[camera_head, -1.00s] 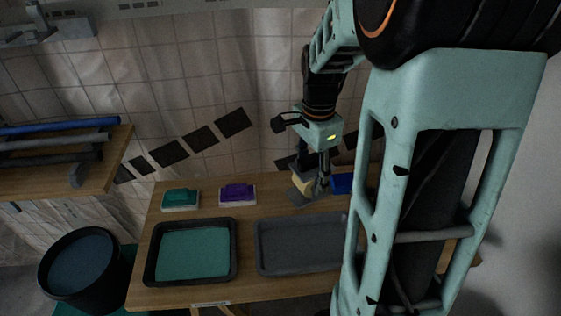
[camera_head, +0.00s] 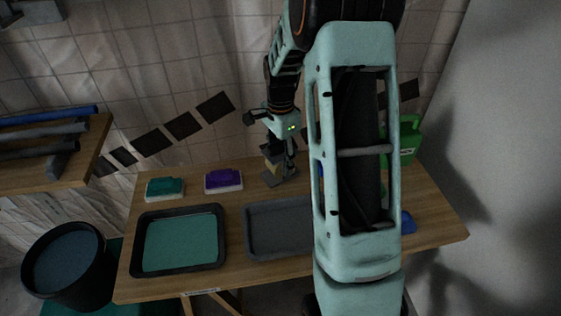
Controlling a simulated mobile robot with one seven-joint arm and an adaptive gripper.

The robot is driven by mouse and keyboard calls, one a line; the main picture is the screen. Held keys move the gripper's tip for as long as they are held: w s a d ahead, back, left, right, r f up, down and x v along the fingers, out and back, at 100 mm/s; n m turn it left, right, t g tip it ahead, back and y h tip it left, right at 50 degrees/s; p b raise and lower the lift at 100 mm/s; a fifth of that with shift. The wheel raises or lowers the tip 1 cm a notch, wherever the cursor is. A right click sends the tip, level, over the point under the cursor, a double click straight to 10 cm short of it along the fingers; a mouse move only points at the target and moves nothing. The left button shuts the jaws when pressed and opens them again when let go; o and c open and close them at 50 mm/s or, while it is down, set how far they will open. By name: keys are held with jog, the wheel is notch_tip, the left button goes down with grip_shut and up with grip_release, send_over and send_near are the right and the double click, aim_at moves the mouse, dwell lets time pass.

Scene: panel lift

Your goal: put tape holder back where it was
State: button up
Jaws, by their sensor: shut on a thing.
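The tape holder (camera_head: 281,178) is a grey block with a pale yellow part on its left side. It is at the back of the wooden table (camera_head: 437,217), right of the purple sponge. My gripper (camera_head: 284,160) points down and is shut on the tape holder from above. The fingers partly cover it. I cannot tell whether its base touches the table or hangs just above it.
A teal sponge (camera_head: 165,189) and a purple sponge (camera_head: 223,180) lie left of the tape holder. A teal-filled tray (camera_head: 180,243) and a grey tray (camera_head: 276,229) lie in front. A green container (camera_head: 407,140) stands at the back right. My arm hides the table's middle right.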

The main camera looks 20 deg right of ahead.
aim_at(280, 143)
jog(key=shift+f, duration=0.35)
jog(key=o, duration=1.2)
jog(key=shift+f, duration=0.1)
notch_tip(280, 143, up, 12)
jog(key=shift+r+p, duration=0.15)
jog(key=shift+p, duration=0.9)
